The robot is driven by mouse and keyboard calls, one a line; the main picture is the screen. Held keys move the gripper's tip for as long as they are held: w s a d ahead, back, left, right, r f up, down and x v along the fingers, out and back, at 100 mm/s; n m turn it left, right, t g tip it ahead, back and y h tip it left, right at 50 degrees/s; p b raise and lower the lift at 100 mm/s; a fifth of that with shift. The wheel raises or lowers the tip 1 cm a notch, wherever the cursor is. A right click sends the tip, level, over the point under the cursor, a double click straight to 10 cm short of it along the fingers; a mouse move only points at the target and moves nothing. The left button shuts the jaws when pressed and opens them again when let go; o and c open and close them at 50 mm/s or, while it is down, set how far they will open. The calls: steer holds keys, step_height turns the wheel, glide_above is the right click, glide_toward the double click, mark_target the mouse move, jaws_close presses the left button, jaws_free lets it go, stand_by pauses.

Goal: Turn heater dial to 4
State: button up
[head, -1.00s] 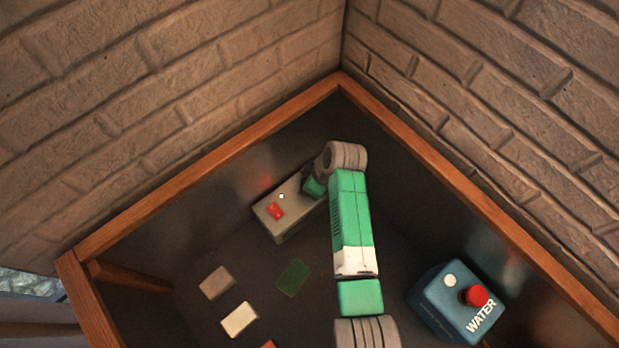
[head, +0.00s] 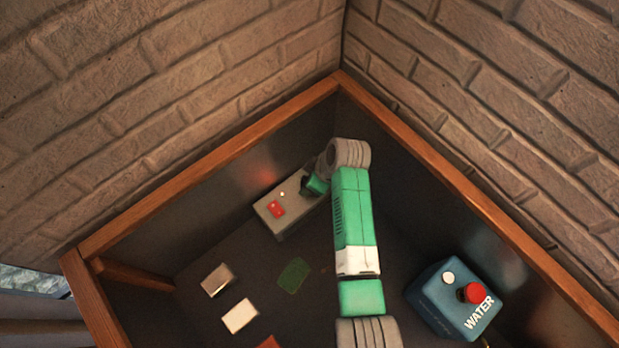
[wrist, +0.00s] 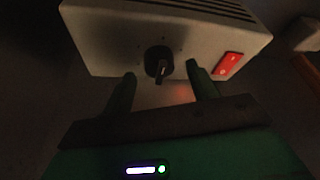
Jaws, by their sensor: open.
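The heater is a pale box (head: 266,211) standing in the back corner area in the head view, with a red switch (head: 277,208) on it. It also fills the top of the wrist view (wrist: 105,40). There its black dial (wrist: 158,62) sits on the front face, with the red switch (wrist: 228,65) to its right. My gripper (wrist: 160,80) is open, one green finger on each side below the dial. The dial lies between the finger lines, and I cannot tell whether either finger touches it. The dial's number marks are too dark to read. In the head view my arm mostly hides the gripper.
A blue WATER box (head: 450,305) with a red button (head: 473,293) stands at the right. A brown block (head: 217,280), a white block (head: 240,316) and a dark green patch (head: 293,275) lie on the dark floor. Wooden rails (head: 200,205) edge the area.

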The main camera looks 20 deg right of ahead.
steer(key=p+v, duration=0.1)
steer(key=v, duration=0.5)
stand_by(0.4)
